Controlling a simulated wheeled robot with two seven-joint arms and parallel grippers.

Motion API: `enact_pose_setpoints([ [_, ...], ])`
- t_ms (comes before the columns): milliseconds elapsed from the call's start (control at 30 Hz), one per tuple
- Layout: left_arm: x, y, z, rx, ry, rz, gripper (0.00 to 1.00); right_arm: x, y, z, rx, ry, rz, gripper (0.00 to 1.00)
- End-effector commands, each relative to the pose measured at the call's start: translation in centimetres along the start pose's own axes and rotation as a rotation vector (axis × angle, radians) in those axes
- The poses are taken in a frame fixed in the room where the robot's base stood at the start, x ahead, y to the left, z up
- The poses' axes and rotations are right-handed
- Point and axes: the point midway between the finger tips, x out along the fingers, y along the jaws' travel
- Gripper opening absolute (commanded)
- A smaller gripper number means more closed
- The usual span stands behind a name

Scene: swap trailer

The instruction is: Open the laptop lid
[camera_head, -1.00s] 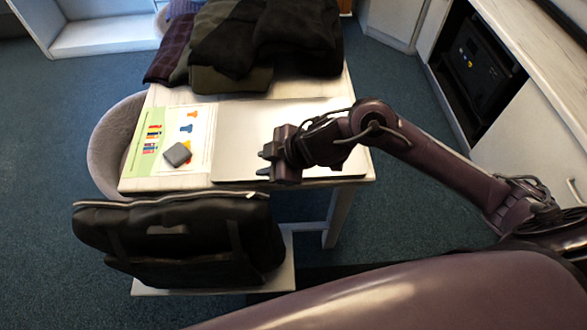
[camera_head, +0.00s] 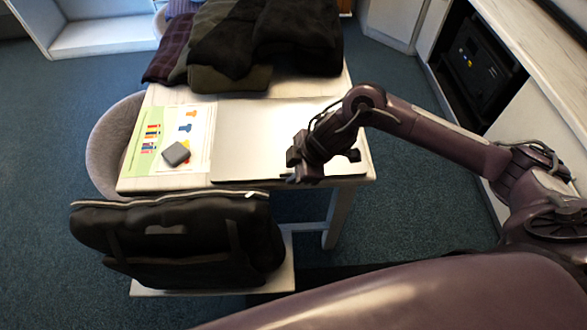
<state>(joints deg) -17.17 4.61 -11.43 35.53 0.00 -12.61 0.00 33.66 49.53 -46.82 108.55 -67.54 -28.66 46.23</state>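The laptop (camera_head: 243,135) is a flat silver slab lying shut on the white table (camera_head: 170,183), its front edge near the table's front edge. My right gripper (camera_head: 288,167) is over the laptop's front part, right of its middle, with its fingers toward the left. Its fingers look apart, with nothing between them. The gripper and forearm hide part of the laptop's right side. I cannot tell whether the gripper touches the lid. My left gripper is not in view.
A small grey box (camera_head: 176,154) lies on a printed sheet (camera_head: 199,128) left of the laptop. Folded dark clothes (camera_head: 300,40) are piled behind it. A black bag (camera_head: 175,240) stands on a chair in front of the table. A grey chair (camera_head: 108,140) is at the left.

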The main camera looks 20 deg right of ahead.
Motion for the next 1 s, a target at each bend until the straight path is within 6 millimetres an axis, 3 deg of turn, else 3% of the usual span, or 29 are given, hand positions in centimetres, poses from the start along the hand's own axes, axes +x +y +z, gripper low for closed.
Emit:
enact_pose_setpoints([
  [233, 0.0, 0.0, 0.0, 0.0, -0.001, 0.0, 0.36, 0.1, 0.0, 0.0, 0.0, 0.0, 0.0, 0.28],
  [467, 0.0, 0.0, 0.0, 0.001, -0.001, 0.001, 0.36, 0.1, 0.0, 0.0, 0.0, 0.0, 0.0, 0.0],
  [833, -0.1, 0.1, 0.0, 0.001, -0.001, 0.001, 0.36, 0.0, 0.1, 0.0, 0.0, 0.0, 0.001, 0.0],
  [1000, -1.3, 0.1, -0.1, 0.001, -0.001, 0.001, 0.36, -1.1, 0.5, -0.5, 0.0, 0.0, 0.002, 0.0],
])
